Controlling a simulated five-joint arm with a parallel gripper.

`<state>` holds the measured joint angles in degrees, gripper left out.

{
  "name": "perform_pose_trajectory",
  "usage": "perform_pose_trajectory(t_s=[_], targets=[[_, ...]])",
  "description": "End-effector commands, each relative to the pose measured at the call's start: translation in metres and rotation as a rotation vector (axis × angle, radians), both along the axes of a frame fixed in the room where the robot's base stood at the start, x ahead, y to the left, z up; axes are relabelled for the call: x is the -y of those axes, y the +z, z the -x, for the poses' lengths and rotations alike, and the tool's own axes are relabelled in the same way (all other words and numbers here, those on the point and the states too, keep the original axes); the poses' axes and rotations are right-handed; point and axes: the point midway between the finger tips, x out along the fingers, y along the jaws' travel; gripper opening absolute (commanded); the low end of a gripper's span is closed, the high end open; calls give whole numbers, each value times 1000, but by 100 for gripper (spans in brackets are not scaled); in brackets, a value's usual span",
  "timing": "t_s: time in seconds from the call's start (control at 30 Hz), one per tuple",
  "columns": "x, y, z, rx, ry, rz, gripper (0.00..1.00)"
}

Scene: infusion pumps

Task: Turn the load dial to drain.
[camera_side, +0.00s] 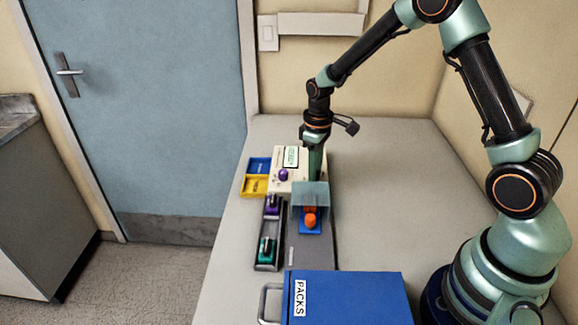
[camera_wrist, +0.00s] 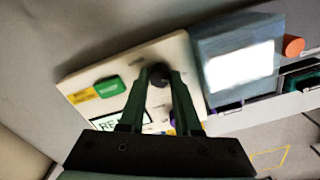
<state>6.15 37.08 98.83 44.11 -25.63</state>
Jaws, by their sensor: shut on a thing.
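The pump's cream panel (camera_side: 310,156) stands at the back of the table, and it also shows in the wrist view (camera_wrist: 130,75). A dark round dial (camera_wrist: 160,74) is on it; its pointer setting cannot be read. My gripper (camera_wrist: 161,80) points down at the panel, its two green fingers shut on this dial. In the side view my gripper (camera_side: 315,172) hides the dial. A small display (camera_side: 291,156) with dark text is on the panel, partly cut off by a finger in the wrist view. A purple knob (camera_side: 283,174) is below it.
A grey-blue cover (camera_side: 311,189) stands close in front of the panel, with an orange knob (camera_side: 311,220) there. A tray (camera_side: 267,238) holds purple and green items at left. Blue (camera_side: 259,165) and yellow (camera_side: 255,185) bins lie beside the panel. A blue PACKS box (camera_side: 350,295) is nearest.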

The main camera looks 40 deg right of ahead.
Motion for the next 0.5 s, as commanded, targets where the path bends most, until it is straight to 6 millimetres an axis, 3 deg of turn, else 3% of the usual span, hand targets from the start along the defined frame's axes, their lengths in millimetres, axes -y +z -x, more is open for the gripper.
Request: perform_pose_trajectory(t_s=[0.33,0.37,0.4,0.43,0.5], targets=[[0,1,-1,1,4,1,0],[0,1,-1,1,4,1,36],[0,1,-1,1,4,1,51],[0,1,-1,1,4,1,62],[0,1,-1,1,4,1,62]])
